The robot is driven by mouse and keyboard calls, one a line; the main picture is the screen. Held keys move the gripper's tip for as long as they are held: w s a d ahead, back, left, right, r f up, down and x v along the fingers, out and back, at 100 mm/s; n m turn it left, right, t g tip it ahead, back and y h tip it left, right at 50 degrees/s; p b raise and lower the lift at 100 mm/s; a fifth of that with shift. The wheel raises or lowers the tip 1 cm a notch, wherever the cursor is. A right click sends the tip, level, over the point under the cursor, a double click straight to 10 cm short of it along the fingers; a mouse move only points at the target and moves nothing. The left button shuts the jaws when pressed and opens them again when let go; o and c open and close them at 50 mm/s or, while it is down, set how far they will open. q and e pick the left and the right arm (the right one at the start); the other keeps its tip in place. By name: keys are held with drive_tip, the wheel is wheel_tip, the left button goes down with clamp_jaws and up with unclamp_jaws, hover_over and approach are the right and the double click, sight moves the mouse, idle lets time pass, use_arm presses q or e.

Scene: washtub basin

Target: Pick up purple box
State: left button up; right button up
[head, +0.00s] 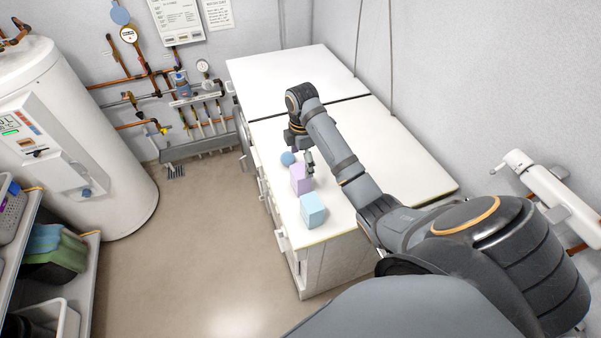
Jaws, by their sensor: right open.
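A purple box (300,180) stands on the white counter (400,165), near its left edge. A light blue box (312,210) stands on the counter just in front of it, and a blue ball (287,158) lies just behind it. My right gripper (301,160) is open and points down over the counter, just behind and above the purple box. One finger shows close to the box's upper back edge; I cannot tell whether it touches. The arm hides part of the gripper. My left gripper is out of view.
The counter is bare behind my right arm. A white tank (70,130) stands at the left, with a shelf of baskets and folded cloths (52,250) in front. Copper pipes run along the back wall. The floor (200,245) between is clear.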

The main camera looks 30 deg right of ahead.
sight(300, 171)
drive_tip(key=f, duration=0.1)
drive_tip(key=f+b, duration=0.1)
drive_tip(key=shift+w+f, duration=0.3)
drive_tip(key=shift+f, duration=0.1)
wheel_tip(300, 171, down, 4)
drive_tip(key=b, duration=0.3)
drive_tip(key=shift+r, duration=0.25)
drive_tip(key=shift+w+f, duration=0.15)
drive_tip(key=shift+f, duration=0.1)
drive_tip(key=shift+r, duration=0.1)
drive_tip(key=shift+c, duration=1.3)
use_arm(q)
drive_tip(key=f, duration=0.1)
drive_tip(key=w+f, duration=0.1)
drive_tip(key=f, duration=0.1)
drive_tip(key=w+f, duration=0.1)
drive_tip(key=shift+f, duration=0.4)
use_arm(e)
drive_tip(key=c, duration=1.1)
drive_tip(key=shift+o, duration=0.2)
